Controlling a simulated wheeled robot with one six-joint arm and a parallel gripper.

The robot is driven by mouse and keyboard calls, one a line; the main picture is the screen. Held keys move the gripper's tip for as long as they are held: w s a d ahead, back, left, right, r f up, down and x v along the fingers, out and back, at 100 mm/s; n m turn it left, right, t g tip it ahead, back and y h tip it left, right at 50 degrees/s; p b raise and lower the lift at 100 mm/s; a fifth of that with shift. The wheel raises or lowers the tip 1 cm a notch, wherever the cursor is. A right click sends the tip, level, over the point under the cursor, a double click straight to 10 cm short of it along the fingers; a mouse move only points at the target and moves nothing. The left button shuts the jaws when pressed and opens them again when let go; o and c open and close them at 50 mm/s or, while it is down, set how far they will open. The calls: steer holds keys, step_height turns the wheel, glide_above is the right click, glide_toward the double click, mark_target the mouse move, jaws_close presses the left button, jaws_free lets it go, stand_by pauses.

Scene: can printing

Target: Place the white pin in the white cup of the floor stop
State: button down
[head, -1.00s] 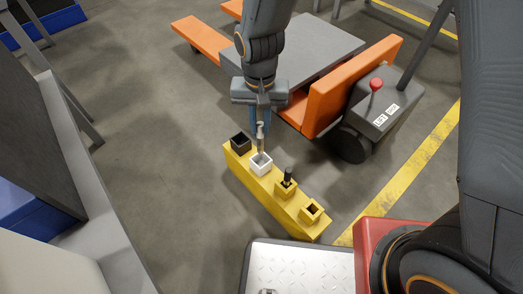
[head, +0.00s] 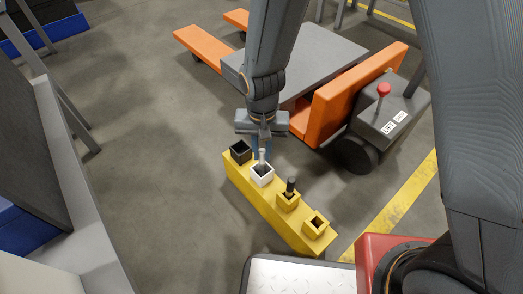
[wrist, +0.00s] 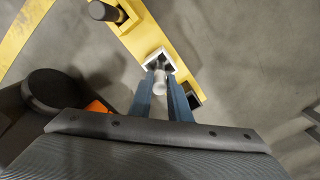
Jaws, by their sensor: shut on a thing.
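The yellow floor stop (head: 252,196) lies diagonally on the floor and bears a row of square cups. Its white cup (head: 262,178) is second from the far end and also shows in the wrist view (wrist: 165,52). The white pin (head: 262,157) is upright, its lower end inside the white cup's opening; how deep it sits is hidden. My gripper (head: 262,146) is right above the cup, shut on the pin. In the wrist view the pin's pale top (wrist: 159,83) shows between the two blue fingers.
A black cup (head: 240,151) is beside the white cup. On the other side are a yellow cup with a dark pin (head: 290,187) and an empty yellow cup (head: 315,227). An orange pallet truck (head: 330,115) stands behind.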

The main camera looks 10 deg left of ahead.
steer(key=c, duration=1.7)
jaws_free()
steer(key=shift+o, duration=0.2)
step_height(320, 180, up, 12)
steer(key=r+p, duration=0.1)
steer(key=p, duration=0.5)
steer(key=s+d+r+n+y, duration=0.1)
steer(key=s+d+r+n, duration=0.1)
steer(key=s+r, duration=0.6)
steer(key=s+d+r+n+y, duration=0.1)
steer(key=s+d+r+n, duration=0.2)
steer(key=s+r, duration=0.6)
steer(key=shift+d+r, duration=0.15)
steer(key=shift+r, duration=0.65)
